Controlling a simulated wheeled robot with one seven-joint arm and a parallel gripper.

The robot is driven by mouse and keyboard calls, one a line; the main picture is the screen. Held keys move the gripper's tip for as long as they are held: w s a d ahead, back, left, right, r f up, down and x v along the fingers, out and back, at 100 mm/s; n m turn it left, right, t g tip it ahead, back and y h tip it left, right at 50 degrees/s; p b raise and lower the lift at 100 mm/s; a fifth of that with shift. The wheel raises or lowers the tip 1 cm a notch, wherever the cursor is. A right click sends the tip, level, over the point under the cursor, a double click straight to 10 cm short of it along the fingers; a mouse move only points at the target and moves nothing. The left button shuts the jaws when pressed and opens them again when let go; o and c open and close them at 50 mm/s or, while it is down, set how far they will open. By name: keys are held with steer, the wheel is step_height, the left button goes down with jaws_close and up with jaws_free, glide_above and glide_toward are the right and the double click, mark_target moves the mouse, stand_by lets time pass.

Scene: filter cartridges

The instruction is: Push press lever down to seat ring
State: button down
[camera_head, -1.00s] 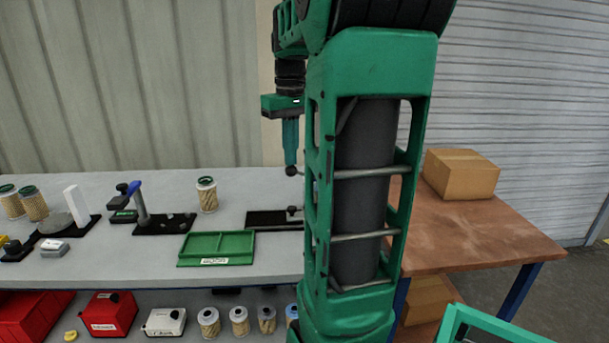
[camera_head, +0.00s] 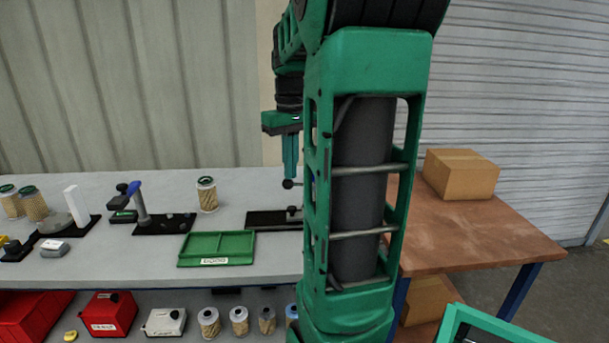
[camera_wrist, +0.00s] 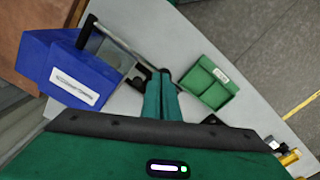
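The press lever shows in the head view as a thin rod with a black ball knob (camera_head: 288,184). The rest of the press is hidden behind my arm. In the wrist view a grey metal bar (camera_wrist: 118,44) runs from a dark upright part toward my fingertips. My gripper (camera_head: 290,176) points straight down, its tips right at the top of the knob, seemingly touching it. Its two green fingers lie together in the wrist view (camera_wrist: 161,76), with nothing visible between them. I cannot make out the ring.
A green divided tray (camera_head: 217,263) lies on the grey bench, left of the lever. A black base plate (camera_head: 262,218) is behind it. A blue labelled box (camera_wrist: 62,75) stands beside the bar. A cartridge (camera_head: 207,196) and a blue-handled stand (camera_head: 141,207) are farther left.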

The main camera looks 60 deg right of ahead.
steer(key=shift+f, duration=0.7)
steer(key=shift+w+a+f, duration=0.15)
steer(key=shift+f, duration=0.45)
steer(key=shift+w+a+f, duration=0.1)
steer(key=shift+a+f, duration=0.05)
steer(key=shift+f, duration=0.45)
steer(key=shift+r, duration=0.1)
step_height(320, 180, up, 10)
steer(key=shift+r, duration=0.25)
stand_by(1.0)
stand_by(0.5)
